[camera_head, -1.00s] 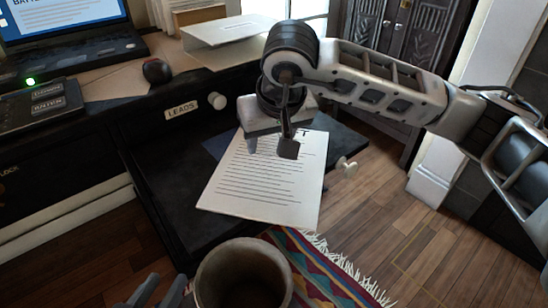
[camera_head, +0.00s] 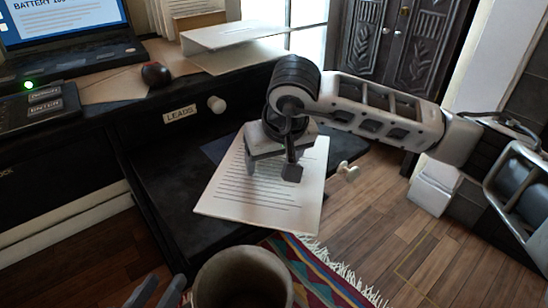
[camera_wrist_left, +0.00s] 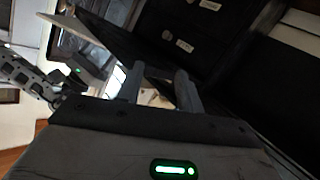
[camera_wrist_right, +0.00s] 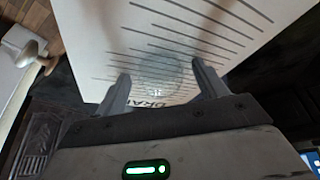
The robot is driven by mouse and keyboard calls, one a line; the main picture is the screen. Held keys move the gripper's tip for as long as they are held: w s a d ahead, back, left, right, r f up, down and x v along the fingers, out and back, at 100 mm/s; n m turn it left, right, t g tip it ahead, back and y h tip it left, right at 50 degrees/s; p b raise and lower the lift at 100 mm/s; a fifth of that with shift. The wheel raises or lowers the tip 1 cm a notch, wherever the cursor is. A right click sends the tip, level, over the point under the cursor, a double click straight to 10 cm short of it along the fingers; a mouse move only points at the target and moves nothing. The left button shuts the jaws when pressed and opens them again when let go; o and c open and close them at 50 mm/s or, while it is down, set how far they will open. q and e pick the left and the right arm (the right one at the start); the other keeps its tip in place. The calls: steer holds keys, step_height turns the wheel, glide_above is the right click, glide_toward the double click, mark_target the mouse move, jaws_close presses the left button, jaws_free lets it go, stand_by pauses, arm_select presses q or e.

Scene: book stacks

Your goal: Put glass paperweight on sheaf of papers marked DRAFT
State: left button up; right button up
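The sheaf of papers marked DRAFT (camera_head: 300,200) lies in the open drawer, its printed lines showing; the right wrist view shows part of the word DRAFT near its edge. The clear glass paperweight (camera_wrist_right: 160,72) shows faintly over the sheaf in the right wrist view, between my right fingers; I cannot tell whether it touches the paper. My right gripper (camera_head: 271,168) points down over the upper part of the sheaf, its fingers apart on either side of the glass. My left gripper (camera_wrist_left: 160,82) is open and empty, low at the left of the head view.
A large round vessel (camera_head: 240,268) stands at the bottom middle. The open dark drawer (camera_head: 170,190) has a white knob (camera_head: 348,172). A laptop (camera_head: 70,45), mouse (camera_head: 156,74) and raised paper stack (camera_head: 230,35) are on the desk. A striped rug (camera_head: 310,275) lies below.

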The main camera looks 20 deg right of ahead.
steer(key=shift+r+p, duration=0.3)
steer(key=shift+r, duration=0.2)
arm_select(q)
steer(key=f+p, duration=0.1)
steer(key=a+f+g+y+p, duration=0.1)
steer(key=shift+s+m+p, duration=0.2)
steer(key=shift+m+p, duration=0.1)
arm_select(e)
steer(key=v, duration=1.1)
steer(key=shift+s+r, duration=0.15)
steer(key=shift+r, duration=0.05)
arm_select(q)
steer(key=shift+w+r, duration=0.15)
